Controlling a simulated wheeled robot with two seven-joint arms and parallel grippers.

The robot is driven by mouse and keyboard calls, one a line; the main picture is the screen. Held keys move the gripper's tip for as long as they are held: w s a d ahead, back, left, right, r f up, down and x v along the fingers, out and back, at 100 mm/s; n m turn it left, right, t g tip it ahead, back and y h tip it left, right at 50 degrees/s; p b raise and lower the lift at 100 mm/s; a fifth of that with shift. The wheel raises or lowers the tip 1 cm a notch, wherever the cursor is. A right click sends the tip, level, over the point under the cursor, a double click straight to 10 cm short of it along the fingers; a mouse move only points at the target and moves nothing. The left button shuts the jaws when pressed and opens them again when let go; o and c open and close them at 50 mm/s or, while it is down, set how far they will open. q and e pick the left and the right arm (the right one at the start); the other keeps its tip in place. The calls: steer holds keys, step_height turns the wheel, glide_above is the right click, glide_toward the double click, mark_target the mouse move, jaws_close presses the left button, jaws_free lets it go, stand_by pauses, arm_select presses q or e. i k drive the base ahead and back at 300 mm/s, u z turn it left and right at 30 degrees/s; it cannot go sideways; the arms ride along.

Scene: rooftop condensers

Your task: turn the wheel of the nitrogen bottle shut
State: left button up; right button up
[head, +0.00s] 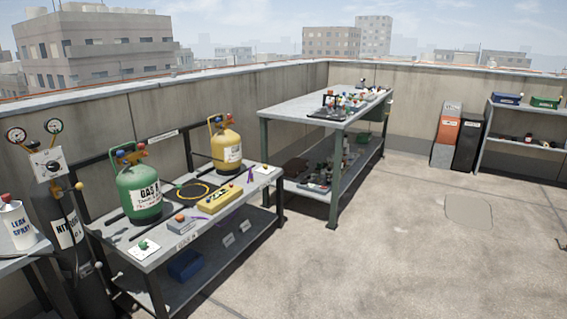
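The nitrogen bottle (68,232) is a tall dark cylinder with a white label, standing upright at the left edge between two benches. Two round gauges (15,135) sit above it on a regulator. A pale square plate with a dark round knob (54,166) is at its top. I cannot tell whether this knob is the bottle's wheel, or how far it is turned. The lower part of the bottle is partly hidden by the benches. Neither of my grippers is in view.
A bench (160,252) holds a green gas bottle (138,190), a yellow one (226,150) and a yellow instrument (220,200). A leak spray can (17,226) stands at far left. A long table (290,107) and shelves (525,115) stand farther back. The right floor is clear.

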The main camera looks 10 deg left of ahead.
mark_target(34, 144)
steer(key=u, duration=0.5)
steer(key=i, duration=2.1)
steer(key=u, duration=2.4)
steer(key=i, duration=1.3)
steer(key=u, duration=0.9)
